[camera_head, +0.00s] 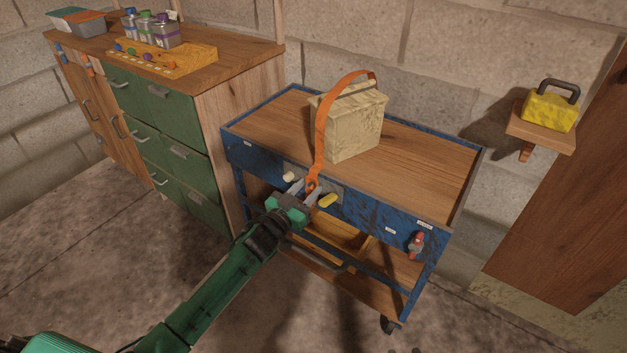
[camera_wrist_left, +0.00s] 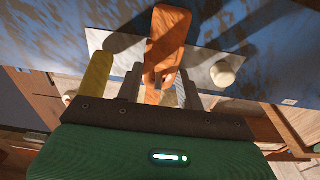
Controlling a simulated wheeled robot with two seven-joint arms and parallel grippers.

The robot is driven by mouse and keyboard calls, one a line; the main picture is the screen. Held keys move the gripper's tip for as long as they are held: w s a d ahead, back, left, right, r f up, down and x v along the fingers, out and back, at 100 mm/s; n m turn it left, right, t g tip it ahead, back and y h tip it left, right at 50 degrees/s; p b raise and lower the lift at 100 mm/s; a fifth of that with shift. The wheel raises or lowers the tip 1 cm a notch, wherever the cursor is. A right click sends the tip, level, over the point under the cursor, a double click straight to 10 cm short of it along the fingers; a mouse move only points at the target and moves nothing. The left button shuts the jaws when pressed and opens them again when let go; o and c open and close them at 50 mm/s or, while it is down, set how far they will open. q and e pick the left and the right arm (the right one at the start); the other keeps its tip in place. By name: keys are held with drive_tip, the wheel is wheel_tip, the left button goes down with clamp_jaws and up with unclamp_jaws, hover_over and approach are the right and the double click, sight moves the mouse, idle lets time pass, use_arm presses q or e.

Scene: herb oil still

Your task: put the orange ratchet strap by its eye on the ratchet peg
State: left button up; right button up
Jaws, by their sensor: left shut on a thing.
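The orange ratchet strap (camera_head: 321,130) runs over the top of a beige box and down to the front of the blue cart. It also shows in the left wrist view (camera_wrist_left: 166,40). My left gripper (camera_head: 307,189) is at the cart's front and shut on the strap's lower end. The strap's eye is between the fingers and partly hidden by them. On a grey plate (camera_wrist_left: 200,62) on the cart front are a cream peg (camera_head: 290,177) and a yellow peg (camera_head: 327,200), one on each side of the gripper. I cannot tell which peg is the ratchet peg, or whether the eye touches one.
The beige box (camera_head: 355,125) stands on the wooden top of the blue cart (camera_head: 380,218). A red-handled part (camera_head: 416,245) is on the cart's front right. A yellow case (camera_head: 549,110) sits on a wall shelf. A green-drawered cabinet (camera_head: 165,130) stands at the left.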

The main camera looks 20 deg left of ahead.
use_arm(q)
drive_tip(key=shift+w+d, duration=0.1)
drive_tip(key=shift+w, duration=0.1)
drive_tip(key=shift+f, duration=0.25)
idle(0.5)
drive_tip(key=o, duration=1.1)
drive_tip(key=shift+c, duration=0.2)
drive_tip(key=shift+s, duration=0.1)
drive_tip(key=p+v, duration=0.1)
drive_tip(key=v, duration=1.2)
drive_tip(key=shift+s+a, duration=0.2)
drive_tip(key=shift+s, duration=0.1)
drive_tip(key=shift+f, duration=0.15)
